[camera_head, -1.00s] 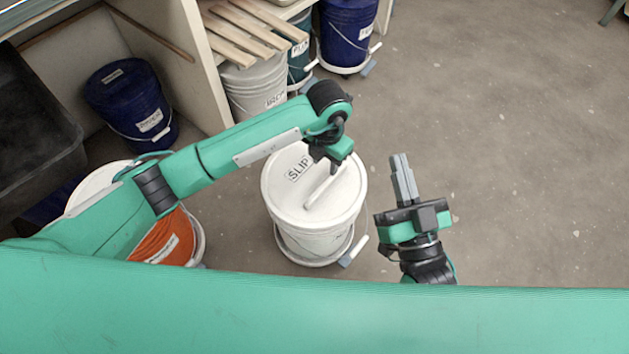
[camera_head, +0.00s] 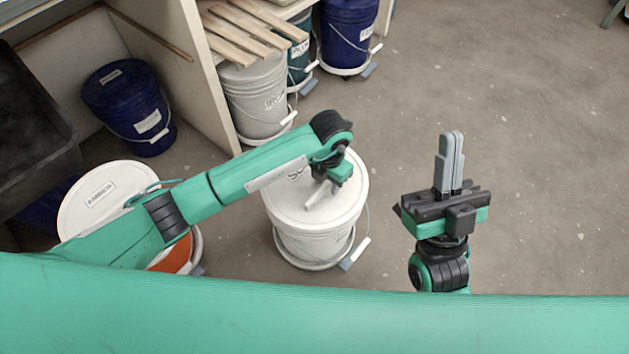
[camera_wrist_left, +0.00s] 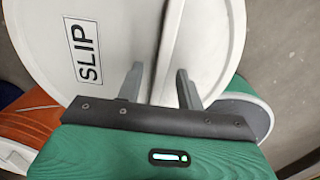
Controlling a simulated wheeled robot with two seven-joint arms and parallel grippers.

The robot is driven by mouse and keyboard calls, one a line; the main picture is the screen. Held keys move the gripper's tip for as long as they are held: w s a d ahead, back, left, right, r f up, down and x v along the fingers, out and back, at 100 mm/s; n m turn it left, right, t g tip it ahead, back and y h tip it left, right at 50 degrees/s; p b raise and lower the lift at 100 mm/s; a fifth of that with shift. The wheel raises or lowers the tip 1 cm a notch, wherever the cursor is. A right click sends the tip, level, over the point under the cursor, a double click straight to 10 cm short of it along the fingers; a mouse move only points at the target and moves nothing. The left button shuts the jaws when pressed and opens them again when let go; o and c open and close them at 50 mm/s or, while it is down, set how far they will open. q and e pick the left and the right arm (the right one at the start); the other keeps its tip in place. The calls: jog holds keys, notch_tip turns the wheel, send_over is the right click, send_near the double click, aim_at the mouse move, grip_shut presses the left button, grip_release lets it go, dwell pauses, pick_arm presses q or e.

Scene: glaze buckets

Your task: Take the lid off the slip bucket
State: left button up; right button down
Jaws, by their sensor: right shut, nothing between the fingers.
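The white slip bucket (camera_head: 312,243) stands on the floor at the centre of the head view, its white lid (camera_head: 342,210) on top. A raised bar handle (camera_head: 316,195) crosses the lid. My left gripper (camera_head: 328,180) is over the lid at the handle, partly hidden by its own arm. In the left wrist view its two fingers (camera_wrist_left: 160,85) are apart, with the lid handle (camera_wrist_left: 170,45) running between them; contact cannot be told. The SLIP label (camera_wrist_left: 84,52) shows there. My right gripper (camera_head: 452,160) is shut and empty, pointing up-picture, right of the bucket.
A white-lidded orange bucket (camera_head: 172,258) stands left, partly behind my left arm. Blue bucket (camera_head: 128,105), grey bucket (camera_head: 255,95) and another blue bucket (camera_head: 345,35) stand by the shelving. Wooden slats (camera_head: 245,30) lie above the grey one. Floor on the right is clear.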

pick_arm(q)
jog(key=shift+f, duration=0.2)
dwell(0.6)
grip_shut()
